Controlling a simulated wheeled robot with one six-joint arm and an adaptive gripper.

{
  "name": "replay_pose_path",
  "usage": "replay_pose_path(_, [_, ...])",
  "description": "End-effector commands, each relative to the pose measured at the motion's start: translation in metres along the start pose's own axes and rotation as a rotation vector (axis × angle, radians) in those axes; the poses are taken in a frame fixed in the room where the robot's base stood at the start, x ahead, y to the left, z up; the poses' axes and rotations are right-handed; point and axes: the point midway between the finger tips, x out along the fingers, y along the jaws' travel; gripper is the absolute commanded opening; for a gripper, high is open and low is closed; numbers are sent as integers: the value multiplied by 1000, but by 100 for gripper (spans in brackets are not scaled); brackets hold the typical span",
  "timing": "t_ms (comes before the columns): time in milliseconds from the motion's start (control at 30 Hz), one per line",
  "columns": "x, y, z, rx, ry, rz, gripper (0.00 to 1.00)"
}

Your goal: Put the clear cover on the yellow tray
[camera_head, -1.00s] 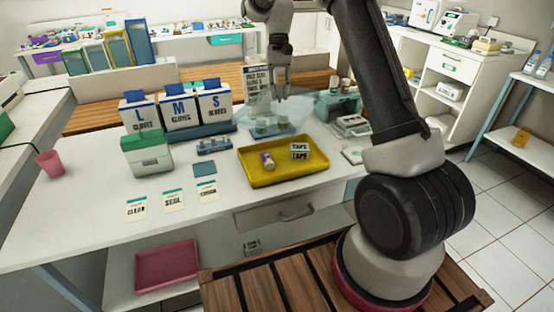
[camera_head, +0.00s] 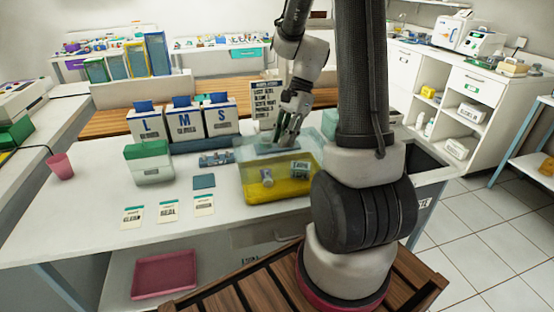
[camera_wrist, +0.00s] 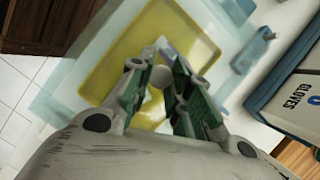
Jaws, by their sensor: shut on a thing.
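The clear cover (camera_head: 248,157) is a pale, see-through bluish box shape over the yellow tray (camera_head: 272,190) on the white counter. My gripper (camera_head: 285,139) is shut on the top of the cover and reaches down to it from above. In the wrist view my gripper (camera_wrist: 162,62) is near the middle, with the cover's pale sheet (camera_wrist: 60,85) spreading past the yellow tray (camera_wrist: 105,60). A small cylinder (camera_head: 267,178) and a tape box (camera_head: 300,169) show through the cover, in the tray. I cannot tell whether the cover's rim touches the tray.
Glove boxes (camera_head: 184,125) marked L, M and S stand behind, left of the cover. A green-topped box (camera_head: 148,163), a blue pad (camera_head: 204,181) and several label cards (camera_head: 168,211) lie left of the tray. A pink cup (camera_head: 61,166) is at far left.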

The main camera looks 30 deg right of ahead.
Motion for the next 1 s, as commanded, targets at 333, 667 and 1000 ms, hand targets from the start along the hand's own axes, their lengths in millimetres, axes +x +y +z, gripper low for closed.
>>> replay_pose_path(333, [38,1,-16,-2,-1,4,0])
replay_pose_path(667, [56,0,-24,-5,0,1,0])
replay_pose_path(1000, [63,0,-27,-6,0,2,0])
